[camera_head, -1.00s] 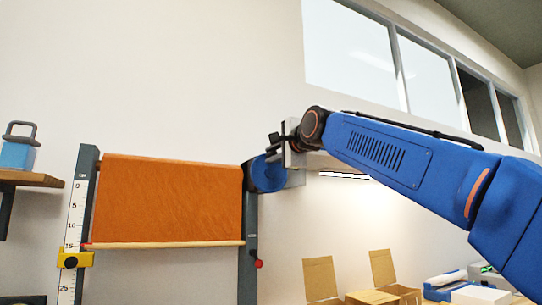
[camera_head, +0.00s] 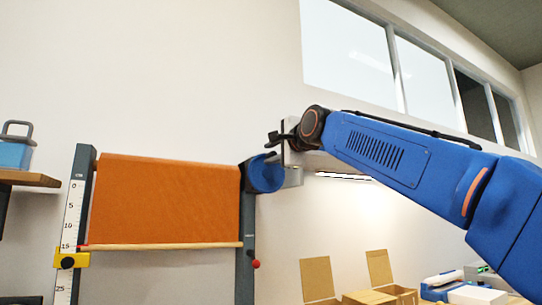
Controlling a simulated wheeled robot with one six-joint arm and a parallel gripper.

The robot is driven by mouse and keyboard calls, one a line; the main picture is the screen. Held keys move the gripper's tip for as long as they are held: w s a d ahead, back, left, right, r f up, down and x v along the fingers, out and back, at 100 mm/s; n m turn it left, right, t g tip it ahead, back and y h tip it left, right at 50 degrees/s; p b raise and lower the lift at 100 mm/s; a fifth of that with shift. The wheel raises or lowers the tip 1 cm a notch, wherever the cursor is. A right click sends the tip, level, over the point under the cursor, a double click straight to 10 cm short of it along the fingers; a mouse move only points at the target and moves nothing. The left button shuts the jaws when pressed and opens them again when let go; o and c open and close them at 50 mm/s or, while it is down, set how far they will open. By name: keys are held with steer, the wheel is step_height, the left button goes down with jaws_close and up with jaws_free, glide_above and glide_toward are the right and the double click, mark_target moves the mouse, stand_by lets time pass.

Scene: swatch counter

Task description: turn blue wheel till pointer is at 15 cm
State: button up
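The blue wheel (camera_head: 264,174) is at the top right of the orange cloth (camera_head: 165,200), on the right dark post (camera_head: 246,262). The cloth hangs with a pale wooden bar (camera_head: 165,246) along its lower edge. A white scale (camera_head: 72,213) on the left post is marked from 0 to 25 cm. The bar's left end, with a small red tip, is close to the 15 mark. A yellow block (camera_head: 71,259) sits on the scale just below it. My gripper (camera_head: 273,145) is at the top of the wheel; its fingers are small and partly hidden, so contact and opening are unclear.
A wooden shelf (camera_head: 28,179) with a blue weight-like object (camera_head: 15,153) is at the left. Open cardboard boxes (camera_head: 370,297) stand lower right. The wall around the frame is clear.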

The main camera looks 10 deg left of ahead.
steer(key=o, duration=0.3)
steer(key=shift+f, duration=0.1)
steer(key=v, duration=0.7)
steer(key=shift+s+d, duration=0.25)
steer(key=shift+s, duration=0.1)
stand_by(0.4)
steer(key=shift+f, duration=0.1)
